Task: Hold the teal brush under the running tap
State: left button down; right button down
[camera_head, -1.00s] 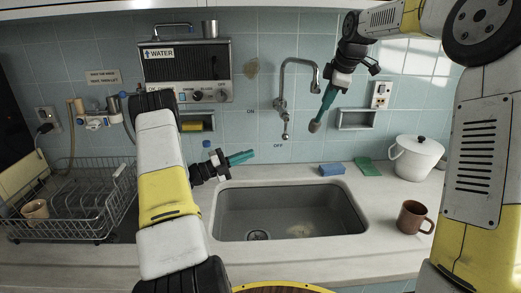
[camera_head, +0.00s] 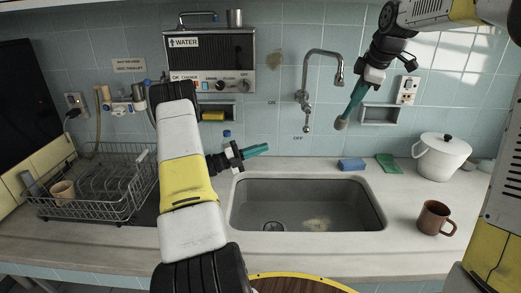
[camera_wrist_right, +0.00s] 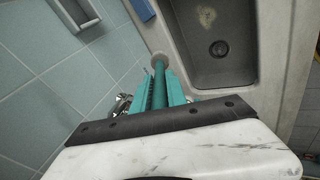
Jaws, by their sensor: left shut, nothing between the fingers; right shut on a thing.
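My right gripper (camera_head: 364,86) is shut on the teal brush (camera_head: 346,112), which hangs tilted with its pale bristle end down and left. In the head view that end appears below the mouth of the tap (camera_head: 325,53); the depth between them is unclear. No water stream shows at the spout. In the right wrist view the teal brush (camera_wrist_right: 159,80) sits between the teal fingers of my right gripper (camera_wrist_right: 160,85), its round end toward the sink edge. My left gripper (camera_head: 255,151) is shut and empty, above the sink's back left corner.
The grey sink (camera_head: 235,205) is empty apart from a stain. A dish rack (camera_head: 100,205) is at left. The water heater (camera_head: 210,60) hangs behind.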

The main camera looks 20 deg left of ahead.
jog(key=shift+s+d, duration=0.4)
jog(key=shift+s, duration=0.35)
jog(key=shift+s+d, duration=0.45)
jog(key=shift+s, duration=0.25)
jog(key=shift+s+d, duration=0.4)
jog(key=shift+s, duration=0.35)
jog(key=s+d+r, duration=0.2)
jog(key=s+r, duration=0.2)
jog(key=shift+s+d, duration=0.15)
jog(key=shift+d, duration=0.15)
dwell(0.8)
